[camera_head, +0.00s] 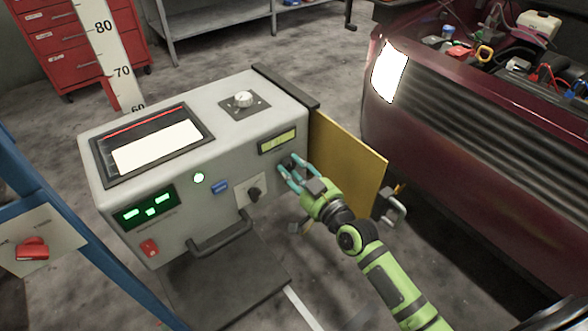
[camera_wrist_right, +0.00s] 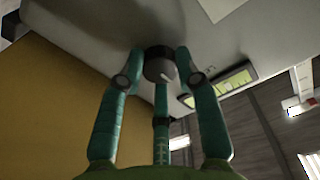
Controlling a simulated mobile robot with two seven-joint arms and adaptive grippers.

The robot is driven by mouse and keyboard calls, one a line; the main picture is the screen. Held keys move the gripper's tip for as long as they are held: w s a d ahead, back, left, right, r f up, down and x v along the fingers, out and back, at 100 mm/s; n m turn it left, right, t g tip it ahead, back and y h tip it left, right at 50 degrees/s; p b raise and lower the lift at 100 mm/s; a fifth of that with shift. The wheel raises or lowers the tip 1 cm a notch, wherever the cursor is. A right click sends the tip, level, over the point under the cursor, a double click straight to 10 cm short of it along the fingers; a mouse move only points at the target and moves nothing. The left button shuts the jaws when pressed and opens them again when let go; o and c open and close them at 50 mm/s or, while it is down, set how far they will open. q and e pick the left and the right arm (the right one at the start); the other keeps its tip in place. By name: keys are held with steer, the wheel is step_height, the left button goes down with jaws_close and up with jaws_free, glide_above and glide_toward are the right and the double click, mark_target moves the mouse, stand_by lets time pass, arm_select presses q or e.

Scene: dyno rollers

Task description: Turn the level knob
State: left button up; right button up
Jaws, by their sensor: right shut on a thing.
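A grey machine (camera_head: 240,150) stands on the floor, and a small dark round knob (camera_head: 284,162) sits on its front face, near the right end below a small yellow-green display (camera_head: 277,142). My right gripper (camera_head: 290,173) reaches this knob from the front right, its teal fingers shut around it. In the right wrist view, the knob (camera_wrist_right: 159,70) sits between the fingertips, with a light mark on its face. No label on it is readable. My left gripper is in neither view.
A silver knob (camera_head: 243,99) is on top. A yellow panel (camera_head: 346,162) stands close right of my gripper. A dark red car (camera_head: 480,120) stands farther right.

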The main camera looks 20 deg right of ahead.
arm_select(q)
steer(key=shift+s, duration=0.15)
arm_select(e)
steer(key=shift+r+m, duration=0.2)
steer(key=shift+m, duration=0.1)
steer(key=shift+w+m+p, duration=0.1)
steer(key=shift+m+p, duration=0.4)
steer(key=shift+p, duration=0.05)
steer(key=m+p, duration=0.1)
steer(key=m, duration=0.3)
steer(key=shift+d+r+p, duration=0.1)
steer(key=shift+p, duration=0.25)
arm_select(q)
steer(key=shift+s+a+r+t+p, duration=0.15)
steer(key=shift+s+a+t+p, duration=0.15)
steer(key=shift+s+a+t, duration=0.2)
arm_select(e)
steer(key=shift+m, duration=1.9)
steer(key=o, duration=1.2)
steer(key=shift+c, duration=0.2)
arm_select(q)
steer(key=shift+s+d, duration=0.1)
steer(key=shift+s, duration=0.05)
arm_select(e)
steer(key=shift+f, duration=0.25)
